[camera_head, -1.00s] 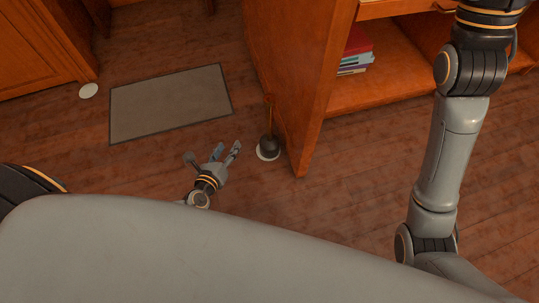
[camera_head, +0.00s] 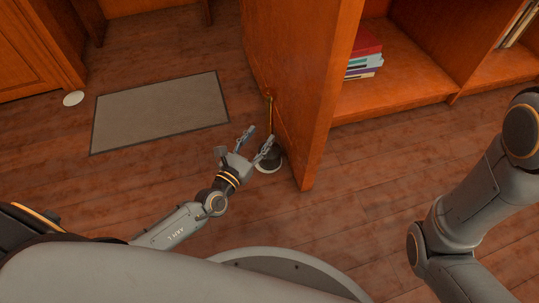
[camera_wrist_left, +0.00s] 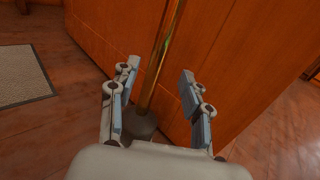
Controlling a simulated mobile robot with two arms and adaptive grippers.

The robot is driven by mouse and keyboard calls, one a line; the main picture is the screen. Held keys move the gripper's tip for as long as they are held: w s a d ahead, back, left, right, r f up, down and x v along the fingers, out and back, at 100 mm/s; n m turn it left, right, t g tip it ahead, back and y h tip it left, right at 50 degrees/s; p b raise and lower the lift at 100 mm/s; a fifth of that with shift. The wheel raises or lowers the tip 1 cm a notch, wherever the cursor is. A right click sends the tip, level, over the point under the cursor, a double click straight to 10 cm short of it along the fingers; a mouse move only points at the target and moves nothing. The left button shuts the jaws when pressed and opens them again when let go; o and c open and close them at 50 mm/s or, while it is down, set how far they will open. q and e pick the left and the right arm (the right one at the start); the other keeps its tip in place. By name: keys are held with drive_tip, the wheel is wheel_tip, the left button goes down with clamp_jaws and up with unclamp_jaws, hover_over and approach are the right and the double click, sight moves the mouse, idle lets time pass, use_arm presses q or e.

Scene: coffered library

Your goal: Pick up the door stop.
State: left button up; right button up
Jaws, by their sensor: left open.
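The door stop has a dark rounded base (camera_head: 270,158) and a thin upright brass rod (camera_head: 270,112). In the left wrist view, the brass rod (camera_wrist_left: 162,50) shows between the open fingers (camera_wrist_left: 160,70), and the dark base (camera_wrist_left: 138,125) is partly hidden by the gripper. I cannot tell whether a finger touches it. My right gripper is out of view.
The bookcase end panel (camera_head: 305,90) rises close to the right of the door stop. Books (camera_head: 364,58) lie on its low shelf. The floor right of the panel is clear.

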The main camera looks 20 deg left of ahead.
sight(268, 127)
use_arm(q)
drive_tip(key=shift+x, duration=0.8)
drive_tip(key=b+x, duration=0.2)
drive_tip(key=x, duration=0.2)
drive_tip(key=shift+w+f+b, duration=0.15)
drive_tip(key=shift+f+b, duration=0.15)
drive_tip(key=shift+b, duration=0.1)
drive_tip(key=shift+w+r, duration=0.1)
drive_tip(key=shift+w, duration=0.3)
clamp_jaws()
drive_tip(key=shift+r, duration=0.25)
